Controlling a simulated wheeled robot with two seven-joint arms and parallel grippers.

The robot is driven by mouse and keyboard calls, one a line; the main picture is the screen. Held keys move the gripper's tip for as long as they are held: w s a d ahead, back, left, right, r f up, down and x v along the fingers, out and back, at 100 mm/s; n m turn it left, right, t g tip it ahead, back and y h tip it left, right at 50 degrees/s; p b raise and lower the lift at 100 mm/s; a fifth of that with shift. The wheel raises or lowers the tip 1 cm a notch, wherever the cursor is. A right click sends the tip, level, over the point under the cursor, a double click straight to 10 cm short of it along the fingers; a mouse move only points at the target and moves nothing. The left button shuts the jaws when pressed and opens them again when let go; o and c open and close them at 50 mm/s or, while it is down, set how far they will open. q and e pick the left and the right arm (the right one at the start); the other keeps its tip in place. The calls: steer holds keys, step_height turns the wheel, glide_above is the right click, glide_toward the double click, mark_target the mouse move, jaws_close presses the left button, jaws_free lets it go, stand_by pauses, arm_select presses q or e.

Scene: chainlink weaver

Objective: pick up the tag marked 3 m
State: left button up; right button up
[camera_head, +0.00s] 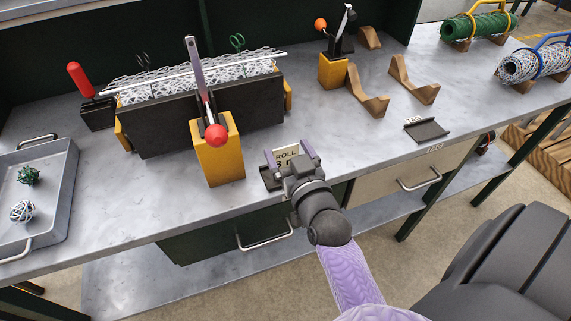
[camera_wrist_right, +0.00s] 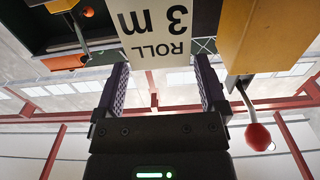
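The tag marked 3 m (camera_head: 287,154) is a white card reading "ROLL 3 m". It stands upright near the front edge of the bench, at a small dark holder (camera_head: 268,179). My right gripper (camera_head: 290,155) is open at the tag, with one finger to each side of it. In the right wrist view the tag (camera_wrist_right: 155,28) appears upside down, between and just past the fingertips of the gripper (camera_wrist_right: 162,65). I see no clear grip on it. The gripper hides the tag's lower part in the head view. My left gripper is not in view.
A yellow post with a red-knobbed lever (camera_head: 217,155) stands close left of the tag, before a black weaving block (camera_head: 200,120). A grey tray (camera_head: 60,200) is far left.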

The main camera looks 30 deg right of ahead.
jaws_close()
